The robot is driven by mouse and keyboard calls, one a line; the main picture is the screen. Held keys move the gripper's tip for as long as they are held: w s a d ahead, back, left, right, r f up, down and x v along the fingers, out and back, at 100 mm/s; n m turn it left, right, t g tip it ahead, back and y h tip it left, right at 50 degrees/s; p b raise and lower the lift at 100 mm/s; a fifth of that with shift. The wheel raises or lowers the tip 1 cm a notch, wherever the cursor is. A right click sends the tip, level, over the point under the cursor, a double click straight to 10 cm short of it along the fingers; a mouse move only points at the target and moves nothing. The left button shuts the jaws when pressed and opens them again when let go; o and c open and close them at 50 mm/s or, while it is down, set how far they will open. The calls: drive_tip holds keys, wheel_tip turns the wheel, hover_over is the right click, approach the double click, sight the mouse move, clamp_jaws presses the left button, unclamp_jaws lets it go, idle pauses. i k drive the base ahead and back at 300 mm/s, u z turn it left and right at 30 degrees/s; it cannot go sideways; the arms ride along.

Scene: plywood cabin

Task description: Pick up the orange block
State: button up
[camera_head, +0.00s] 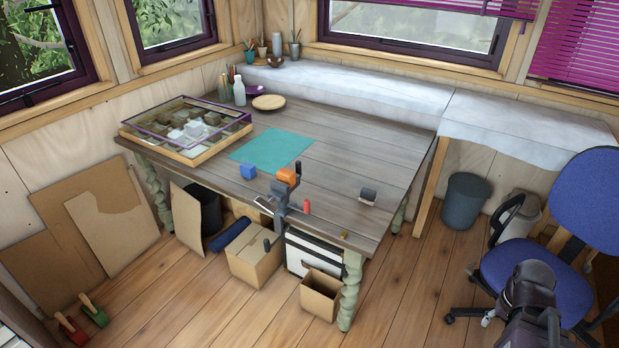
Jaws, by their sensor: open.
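The orange block (287,176) shows near the front edge of the wooden table, at the top of a grey vise-like clamp (281,194) mounted on that edge. I cannot tell whether it rests on the clamp or stands just behind it. A blue block (248,172) lies on the table to its left, apart from it. Dark parts of my own arm show at the bottom right, in front of the blue chair, far from the orange block. No gripper fingers can be made out there.
The table (350,170) holds a teal mat (272,146), a framed display case (186,130), a wooden plate (268,102) and a small grey object (368,196). Cardboard boxes (255,262) stand below its front edge. A blue office chair (535,262) stands at right. Floor between is clear.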

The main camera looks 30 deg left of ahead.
sight(284, 175)
drive_tip(key=z, duration=1.05)
drive_tip(key=k, duration=0.85)
drive_tip(key=u, duration=3.15)
drive_tip(key=i, duration=0.1)
drive_tip(key=z, duration=1.45)
